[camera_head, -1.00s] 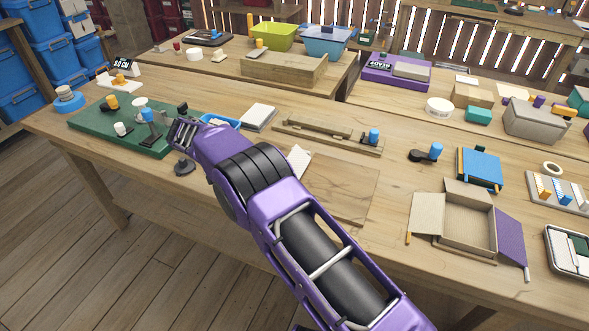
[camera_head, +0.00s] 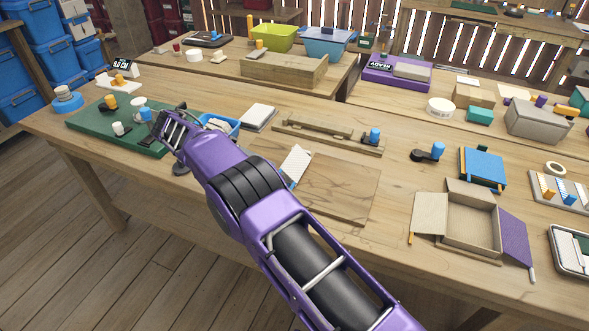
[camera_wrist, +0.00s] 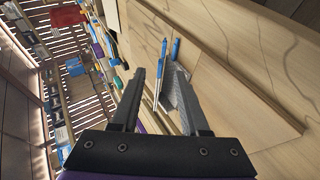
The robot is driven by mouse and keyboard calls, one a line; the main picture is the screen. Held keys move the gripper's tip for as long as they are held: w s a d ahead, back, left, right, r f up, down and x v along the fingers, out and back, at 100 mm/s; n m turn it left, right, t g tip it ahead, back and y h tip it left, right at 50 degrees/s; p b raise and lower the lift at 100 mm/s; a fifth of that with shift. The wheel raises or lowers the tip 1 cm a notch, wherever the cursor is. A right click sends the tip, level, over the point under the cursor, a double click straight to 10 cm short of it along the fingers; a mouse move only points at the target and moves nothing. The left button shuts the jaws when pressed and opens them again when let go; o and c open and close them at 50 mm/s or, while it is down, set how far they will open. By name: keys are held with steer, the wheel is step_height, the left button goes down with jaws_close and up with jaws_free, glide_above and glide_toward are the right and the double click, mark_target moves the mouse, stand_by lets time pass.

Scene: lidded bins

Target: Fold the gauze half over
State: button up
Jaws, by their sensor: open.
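A pale, patterned piece that looks like the gauze (camera_head: 296,161) lies at the left side of a flat wooden board (camera_head: 345,190), partly hidden by my arm in the head view. In the wrist view a grey textured piece, probably the same gauze (camera_wrist: 178,88), shows beyond my fingers, partly behind the right one. Slim blue-ended sticks (camera_wrist: 161,68) lie beside it. My gripper (camera_head: 172,130) is over the left part of the table, away from the gauze. In the wrist view my gripper (camera_wrist: 156,85) is open, with nothing held between its fingers.
A green mat (camera_head: 88,122) with small pegs and cups lies at the left. A blue tray (camera_head: 228,124) sits just behind my gripper. A wooden rail (camera_head: 325,137) with a blue knob stands behind the board. An open box (camera_head: 470,222) is at the right.

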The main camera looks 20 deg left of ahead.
steer(key=shift+s+a+r, duration=0.1)
steer(key=shift+a+r, duration=0.1)
steer(key=shift+a, duration=0.1)
steer(key=shift+s+r, duration=0.2)
steer(key=shift+r, duration=0.2)
steer(key=shift+s+a+r+p, duration=0.1)
steer(key=shift+s+r+p, duration=0.4)
steer(key=shift+s+r, duration=0.25)
steer(key=shift+s+r+p, duration=0.45)
steer(key=shift+s+r, duration=0.1)
steer(key=shift+r, duration=0.3)
steer(key=shift+r, duration=0.1)
steer(key=shift+c, duration=0.2)
